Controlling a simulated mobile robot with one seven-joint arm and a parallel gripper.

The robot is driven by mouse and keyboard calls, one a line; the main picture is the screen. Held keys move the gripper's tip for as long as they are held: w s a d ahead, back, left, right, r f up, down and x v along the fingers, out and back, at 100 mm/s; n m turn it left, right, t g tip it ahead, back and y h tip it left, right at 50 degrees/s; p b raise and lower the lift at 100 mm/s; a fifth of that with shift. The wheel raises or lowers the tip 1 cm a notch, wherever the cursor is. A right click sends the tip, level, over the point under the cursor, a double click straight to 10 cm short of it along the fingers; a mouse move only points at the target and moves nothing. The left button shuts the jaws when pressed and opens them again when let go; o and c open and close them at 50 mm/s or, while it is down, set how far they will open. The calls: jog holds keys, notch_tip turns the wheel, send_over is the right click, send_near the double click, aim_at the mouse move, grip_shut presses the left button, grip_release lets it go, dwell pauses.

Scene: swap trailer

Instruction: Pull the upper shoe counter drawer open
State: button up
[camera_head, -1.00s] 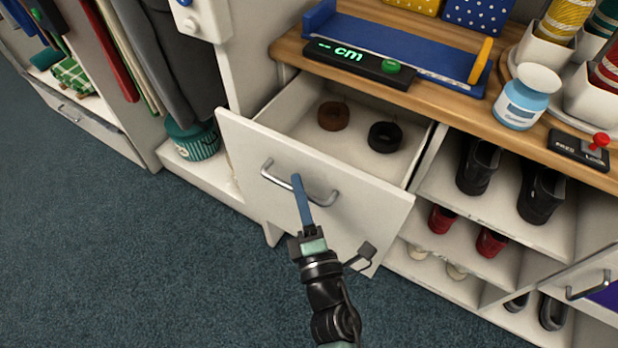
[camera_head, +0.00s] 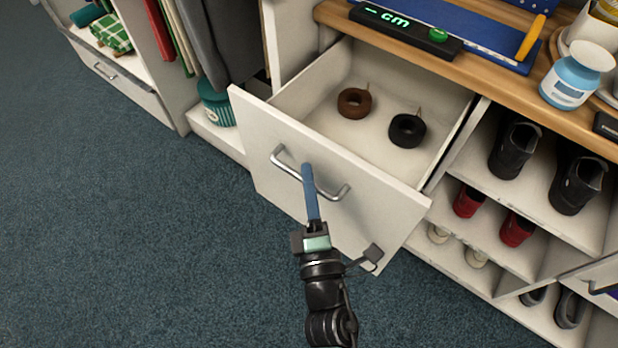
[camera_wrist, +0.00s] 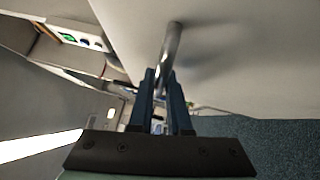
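The upper shoe counter drawer (camera_head: 250,135) stands well open under the wooden counter top. Its white front carries a curved metal handle (camera_head: 285,162). Inside lie a brown ring-shaped roll (camera_head: 354,103) and a black one (camera_head: 407,130). My gripper (camera_head: 309,180) reaches up to the handle from the front. In the wrist view the handle bar (camera_wrist: 171,45) runs down between the two blue fingers (camera_wrist: 161,90), which are closed around it. The exact contact at the fingertips is partly hidden by the fingers.
Open shelves with black shoes (camera_head: 514,150) and red shoes (camera_head: 516,229) stand right of the drawer. A measuring device (camera_head: 405,30) and a blue-and-white jar (camera_head: 570,82) sit on the counter. A teal basket (camera_head: 216,103) stands left. The carpet (camera_head: 150,250) in front is clear.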

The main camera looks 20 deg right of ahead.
jog(key=shift+o, duration=0.6)
jog(key=s+a+f, duration=0.1)
jog(key=s, duration=1.1)
jog(key=shift+s+a+f, duration=0.2)
jog(key=shift+s+f, duration=0.15)
jog(key=shift+s, duration=0.05)
jog(key=shift+w, duration=0.1)
